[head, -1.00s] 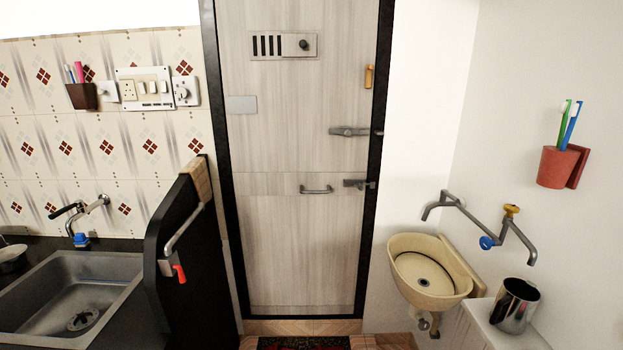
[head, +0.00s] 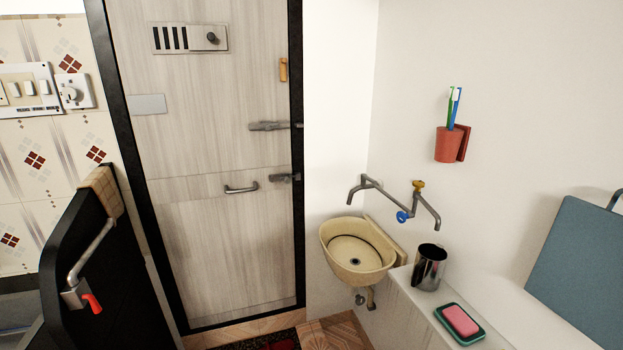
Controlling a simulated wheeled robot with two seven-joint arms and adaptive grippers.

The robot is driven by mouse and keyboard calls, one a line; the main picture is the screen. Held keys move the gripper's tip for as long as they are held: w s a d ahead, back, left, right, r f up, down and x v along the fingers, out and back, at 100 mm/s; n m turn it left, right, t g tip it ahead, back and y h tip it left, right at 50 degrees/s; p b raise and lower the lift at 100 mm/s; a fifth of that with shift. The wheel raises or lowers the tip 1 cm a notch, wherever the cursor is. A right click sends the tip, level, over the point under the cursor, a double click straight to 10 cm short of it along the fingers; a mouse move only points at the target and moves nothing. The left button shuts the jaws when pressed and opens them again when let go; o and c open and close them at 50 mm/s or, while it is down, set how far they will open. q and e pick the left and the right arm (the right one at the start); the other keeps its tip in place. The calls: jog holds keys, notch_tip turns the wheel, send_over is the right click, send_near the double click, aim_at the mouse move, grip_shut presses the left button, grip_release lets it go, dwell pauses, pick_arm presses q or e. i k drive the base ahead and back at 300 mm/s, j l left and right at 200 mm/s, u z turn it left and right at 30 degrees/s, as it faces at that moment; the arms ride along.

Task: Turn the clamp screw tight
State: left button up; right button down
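I cannot make out a clamp screw or a cylinder stove in the head view. A grey metal fitting (head: 76,296) with a red handle (head: 92,303) is on the black partition (head: 118,275) at the lower left; I cannot tell what it is. Neither of my grippers is in view.
A closed wooden door (head: 220,130) stands ahead, with a beige basin (head: 340,236) to its right. A white ledge (head: 425,310) holds a steel cup (head: 430,266) and pink soap (head: 460,320). A blue-grey board (head: 580,260) leans at the right. Some floor (head: 335,330) shows before the door.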

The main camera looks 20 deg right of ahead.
aim_at(418, 184)
jog(key=z, duration=1.35)
